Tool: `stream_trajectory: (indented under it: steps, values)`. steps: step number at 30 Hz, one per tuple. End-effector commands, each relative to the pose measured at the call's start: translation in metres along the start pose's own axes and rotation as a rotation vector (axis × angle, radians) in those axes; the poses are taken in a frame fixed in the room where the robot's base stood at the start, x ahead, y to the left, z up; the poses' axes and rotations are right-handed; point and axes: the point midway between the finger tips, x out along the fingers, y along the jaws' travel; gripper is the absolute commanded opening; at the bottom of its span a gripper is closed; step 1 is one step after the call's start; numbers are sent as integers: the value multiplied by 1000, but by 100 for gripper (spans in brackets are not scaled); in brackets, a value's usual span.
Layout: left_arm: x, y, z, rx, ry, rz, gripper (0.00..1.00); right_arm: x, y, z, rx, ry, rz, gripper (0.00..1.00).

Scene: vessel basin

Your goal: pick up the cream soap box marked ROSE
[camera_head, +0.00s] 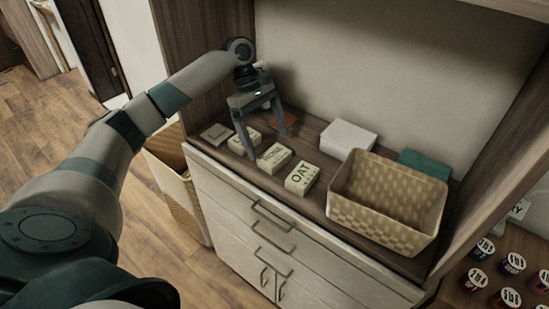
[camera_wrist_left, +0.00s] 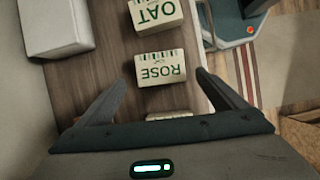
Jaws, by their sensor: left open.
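The cream soap box marked ROSE (camera_wrist_left: 161,68) lies on the wooden counter, label up, just ahead of my left fingertips in the left wrist view. In the head view it is the middle box (camera_head: 273,158) of a row of three cream boxes. My left gripper (camera_head: 267,146) points down over the row, open and empty, with one finger on either side in the wrist view. The box marked OAT (camera_wrist_left: 155,13) lies beyond ROSE, apart from it. A third cream box (camera_head: 244,140) is partly hidden by a finger. My right gripper is not in view.
A woven basket (camera_head: 385,222), a white box (camera_head: 348,138) and a teal item (camera_head: 424,163) stand to the right. A pale flat item (camera_head: 216,134) lies at the counter's left end, and a reddish-brown one (camera_head: 286,120) near the wall. The drawer front drops below the counter edge.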

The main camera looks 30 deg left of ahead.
Motion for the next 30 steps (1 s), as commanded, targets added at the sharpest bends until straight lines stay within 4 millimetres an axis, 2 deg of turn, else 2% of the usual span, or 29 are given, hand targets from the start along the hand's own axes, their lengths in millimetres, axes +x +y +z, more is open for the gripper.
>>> stream_trajectory:
  steps: [9,15,28,29,30]
  values:
    - [35,-2,6,0,-1,-2,91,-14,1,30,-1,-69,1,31]
    - [47,-2,5,0,1,0,91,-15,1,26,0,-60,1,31]
    - [47,-2,5,0,1,0,91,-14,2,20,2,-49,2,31]
    - [47,-2,5,0,1,0,86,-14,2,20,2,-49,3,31]
    - [47,-2,5,0,1,0,76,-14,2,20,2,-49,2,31]
